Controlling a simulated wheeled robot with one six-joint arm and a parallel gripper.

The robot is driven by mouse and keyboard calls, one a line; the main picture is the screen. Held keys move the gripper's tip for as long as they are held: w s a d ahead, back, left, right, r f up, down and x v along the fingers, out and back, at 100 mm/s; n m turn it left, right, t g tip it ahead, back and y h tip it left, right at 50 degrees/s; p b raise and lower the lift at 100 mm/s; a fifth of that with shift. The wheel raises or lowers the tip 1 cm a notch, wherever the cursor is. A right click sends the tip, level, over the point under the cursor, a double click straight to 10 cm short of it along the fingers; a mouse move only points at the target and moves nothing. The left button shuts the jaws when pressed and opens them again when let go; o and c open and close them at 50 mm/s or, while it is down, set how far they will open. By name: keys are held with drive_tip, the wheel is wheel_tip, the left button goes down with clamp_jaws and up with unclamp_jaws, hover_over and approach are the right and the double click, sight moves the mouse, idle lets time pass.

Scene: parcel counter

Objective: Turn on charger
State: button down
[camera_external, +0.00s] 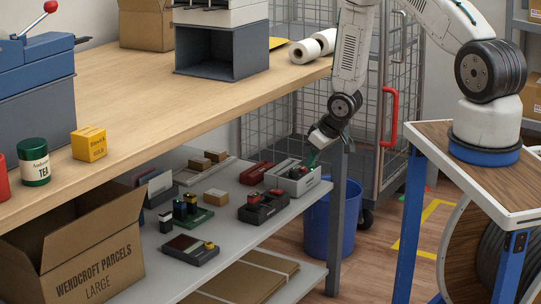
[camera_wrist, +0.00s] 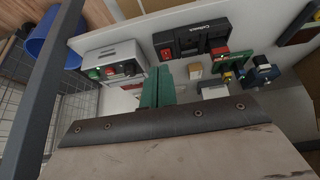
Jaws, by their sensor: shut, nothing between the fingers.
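No readable label marks the charger. A light grey box (camera_external: 296,180) sits at the right of the grey lower shelf; in the wrist view this grey box (camera_wrist: 112,53) shows a green button, a red button and a black knob. A black unit (camera_external: 262,209) stands to its left; in the wrist view the black unit (camera_wrist: 180,43) has a red switch. My gripper (camera_external: 312,158) reaches down under the worktop edge, just over the grey box. In the wrist view my gripper (camera_wrist: 158,75) has its green fingers together, empty, beside the grey box. Contact cannot be told.
A green board (camera_external: 192,219) and a dark flat unit (camera_external: 188,250) lie further left on the shelf. The wooden worktop (camera_external: 230,95) overhangs, with a table leg (camera_external: 337,220) close by. A blue bin (camera_external: 318,220) and a wire cage (camera_external: 370,150) stand behind.

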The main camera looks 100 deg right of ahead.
drive_tip(key=shift+w+d+r+t+h, duration=0.5)
drive_tip(key=shift+w+d+r+t, duration=0.3)
drive_tip(key=shift+w+d+r, duration=0.4)
drive_tip(key=shift+a+f, duration=0.15)
hover_over(277, 191)
drive_tip(key=s+a, duration=0.2)
drive_tip(key=f, duration=0.7)
drive_tip(key=shift+w+d+f, duration=0.15)
drive_tip(key=shift+w+f, duration=0.1)
drive_tip(key=shift+f, duration=0.15)
wheel_tip(277, 191, down, 2)
drive_tip(key=shift+s+f, duration=0.1)
drive_tip(key=shift+f, duration=0.85)
drive_tip(key=shift+f, duration=0.1)
